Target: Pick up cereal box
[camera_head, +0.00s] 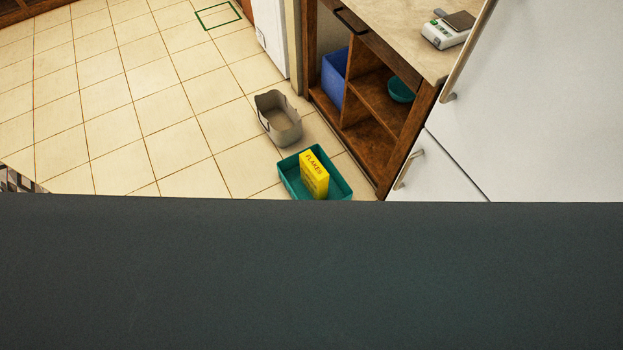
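A yellow cereal box (314,174) with the word FLAKES on it stands in a teal tray (341,181) on the tiled floor. The tray's near edge is partly cut off by a large dark surface across the bottom of the view. Neither of my grippers is in view, so where they are relative to the box cannot be seen.
A grey bin (281,122) stands on the floor just behind the tray. A wooden open shelf unit (371,109) holds a blue box (334,76) and a teal bowl (400,90). A white fridge (540,110) stands at right.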

